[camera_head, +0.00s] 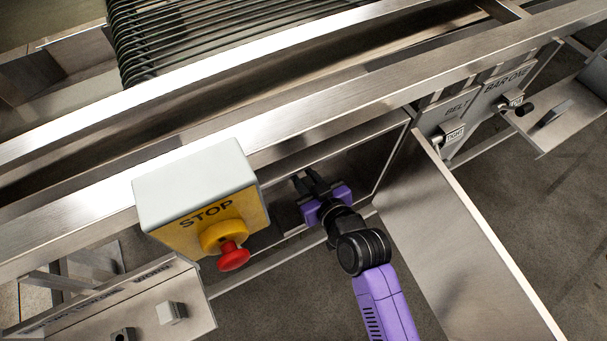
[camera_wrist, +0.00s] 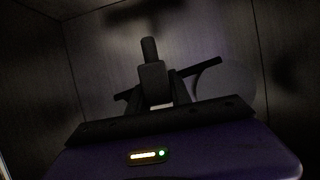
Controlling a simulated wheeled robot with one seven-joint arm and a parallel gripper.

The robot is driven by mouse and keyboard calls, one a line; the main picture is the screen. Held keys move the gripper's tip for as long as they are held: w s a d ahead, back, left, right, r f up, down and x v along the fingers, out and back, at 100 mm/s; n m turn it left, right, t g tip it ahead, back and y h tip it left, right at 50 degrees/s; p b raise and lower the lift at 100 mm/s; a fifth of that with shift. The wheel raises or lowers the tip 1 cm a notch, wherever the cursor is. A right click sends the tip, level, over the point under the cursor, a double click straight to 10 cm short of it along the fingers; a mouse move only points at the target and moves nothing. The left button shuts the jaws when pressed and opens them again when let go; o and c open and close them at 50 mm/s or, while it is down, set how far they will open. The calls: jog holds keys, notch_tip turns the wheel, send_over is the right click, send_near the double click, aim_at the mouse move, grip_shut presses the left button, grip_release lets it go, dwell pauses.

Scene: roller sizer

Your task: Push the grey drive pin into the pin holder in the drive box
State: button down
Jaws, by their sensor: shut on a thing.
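My gripper (camera_head: 312,183) reaches into the dark open drive box (camera_head: 345,160) under the frame rail. In the wrist view my gripper (camera_wrist: 154,88) is shut on a dark grey piece with a round end (camera_wrist: 149,49) pointing away, which looks like the drive pin. A thin dark bar (camera_wrist: 207,67) sticks out to the side by the fingers. A grey round disc (camera_wrist: 228,85) shows on the back wall to the right. I cannot make out the pin holder, and the light is too dim to tell whether the pin touches anything.
A yellow stop box (camera_head: 200,205) with a red button (camera_head: 233,256) stands left of my gripper. An open metal door (camera_head: 450,235) hangs right of my arm. Levers marked BELT and BAR (camera_head: 480,105) are at upper right. Box walls enclose the gripper closely.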

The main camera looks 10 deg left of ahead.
jog(key=shift+f+b, duration=2.35)
jog(key=shift+f, duration=0.5)
jog(key=shift+f+b, duration=1.85)
jog(key=shift+f, duration=0.1)
jog(key=c, duration=1.1)
grip_release()
jog(key=v, duration=0.8)
jog(key=shift+p, duration=0.45)
jog(key=shift+w, duration=0.1)
